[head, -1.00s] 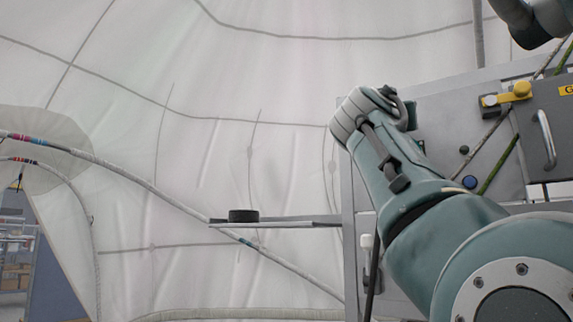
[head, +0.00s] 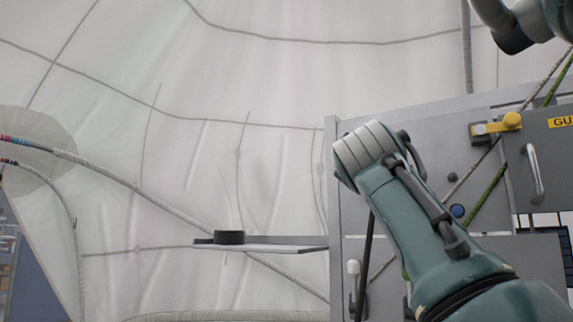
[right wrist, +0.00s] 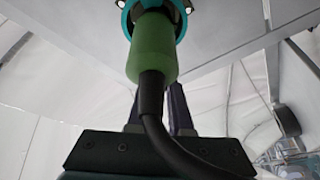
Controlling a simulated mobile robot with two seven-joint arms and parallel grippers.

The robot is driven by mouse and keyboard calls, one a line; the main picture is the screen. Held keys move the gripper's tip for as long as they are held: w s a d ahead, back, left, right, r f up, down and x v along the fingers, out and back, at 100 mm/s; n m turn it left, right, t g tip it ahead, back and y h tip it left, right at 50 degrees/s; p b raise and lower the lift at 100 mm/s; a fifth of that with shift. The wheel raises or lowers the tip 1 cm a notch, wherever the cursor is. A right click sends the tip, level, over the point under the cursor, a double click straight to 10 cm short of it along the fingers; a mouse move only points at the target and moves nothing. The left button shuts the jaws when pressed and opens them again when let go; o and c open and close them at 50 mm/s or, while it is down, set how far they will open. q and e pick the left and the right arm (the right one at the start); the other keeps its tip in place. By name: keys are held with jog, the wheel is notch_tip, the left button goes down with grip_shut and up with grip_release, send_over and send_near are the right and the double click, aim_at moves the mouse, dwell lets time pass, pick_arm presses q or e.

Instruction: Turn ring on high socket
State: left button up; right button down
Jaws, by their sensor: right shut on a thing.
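In the right wrist view a green plug (right wrist: 151,52) with a black cable (right wrist: 152,98) points up into a teal ring (right wrist: 178,14) on a pale panel. The ring surrounds the plug's far end; how deep the plug sits is hidden. My right gripper (right wrist: 159,92) has its dark fingers behind the cable and the plug's lower end, and is shut on the plug. The plug and the ring cannot be made out in the head view, where an arm covers part of the grey panel (head: 440,140). My left gripper is not in view.
A yellow-handled latch (head: 500,126), a metal handle (head: 533,172) and a white-tipped lever (head: 353,268) are on the panel. White tent fabric (head: 250,90) fills the left.

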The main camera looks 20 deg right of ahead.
jog(key=f+n+y+p, duration=0.1)
jog(key=n+p, duration=0.1)
jog(key=f+n+g+y+p, duration=0.1)
jog(key=n+p, duration=0.2)
jog(key=w+a+f+n+p, duration=0.1)
jog(key=n+p, duration=0.1)
jog(key=shift+f+n+y, duration=0.25)
jog(key=shift+n+y, duration=0.05)
jog(key=shift+y, duration=0.1)
jog(key=shift+f, duration=0.1)
jog(key=c, duration=0.8)
grip_release()
jog(key=shift+d, duration=0.1)
jog(key=shift+c, duration=0.2)
jog(key=shift+s, duration=0.15)
